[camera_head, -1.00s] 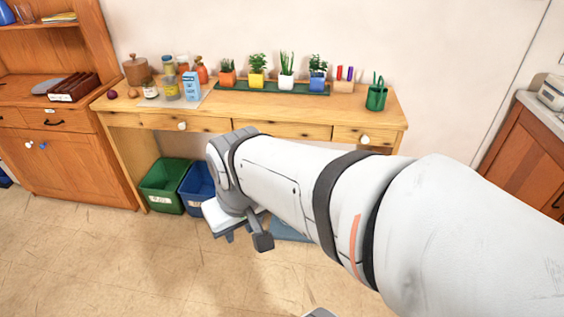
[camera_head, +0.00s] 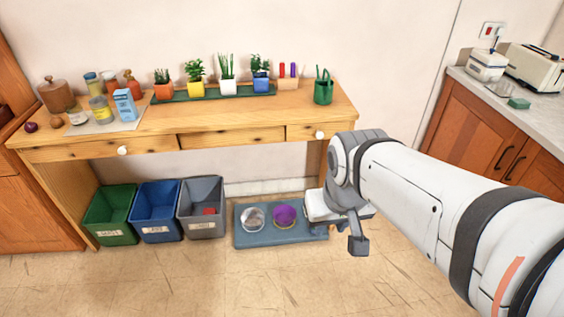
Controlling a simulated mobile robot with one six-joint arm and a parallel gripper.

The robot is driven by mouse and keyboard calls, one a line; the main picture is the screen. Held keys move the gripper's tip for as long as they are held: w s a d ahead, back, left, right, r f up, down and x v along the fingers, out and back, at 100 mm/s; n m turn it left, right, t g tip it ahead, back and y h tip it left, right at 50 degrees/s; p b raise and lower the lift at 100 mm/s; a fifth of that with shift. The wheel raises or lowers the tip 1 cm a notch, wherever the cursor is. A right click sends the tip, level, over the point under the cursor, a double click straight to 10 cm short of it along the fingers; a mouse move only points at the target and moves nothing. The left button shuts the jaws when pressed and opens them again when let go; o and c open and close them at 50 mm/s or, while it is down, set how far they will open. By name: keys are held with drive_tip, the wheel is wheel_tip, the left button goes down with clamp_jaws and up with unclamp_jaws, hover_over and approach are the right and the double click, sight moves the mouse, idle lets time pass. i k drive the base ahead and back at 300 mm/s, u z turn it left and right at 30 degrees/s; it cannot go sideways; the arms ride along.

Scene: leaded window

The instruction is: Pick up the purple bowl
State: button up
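The purple bowl (camera_head: 284,215) stands on a blue-grey mat (camera_head: 270,239) on the floor under the right part of the wooden table. A silvery bowl (camera_head: 252,218) stands to its left on the same mat. My gripper (camera_head: 320,231) is at the far end of my arm, to the right of the purple bowl and apart from it in the picture. It overlaps the mat's right end. Its fingers are small and partly hidden by my wrist, so I cannot tell whether they are open or shut.
Green (camera_head: 112,215), blue (camera_head: 157,211) and grey (camera_head: 201,208) bins stand left of the mat. The table (camera_head: 240,120) overhangs the area, with jars and potted plants on top. A kitchen counter (camera_head: 545,120) stands at right. The floor in front is clear.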

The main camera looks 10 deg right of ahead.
sight(284, 215)
drive_tip(key=u, duration=0.05)
drive_tip(key=i, duration=1)
drive_tip(key=z, duration=0.1)
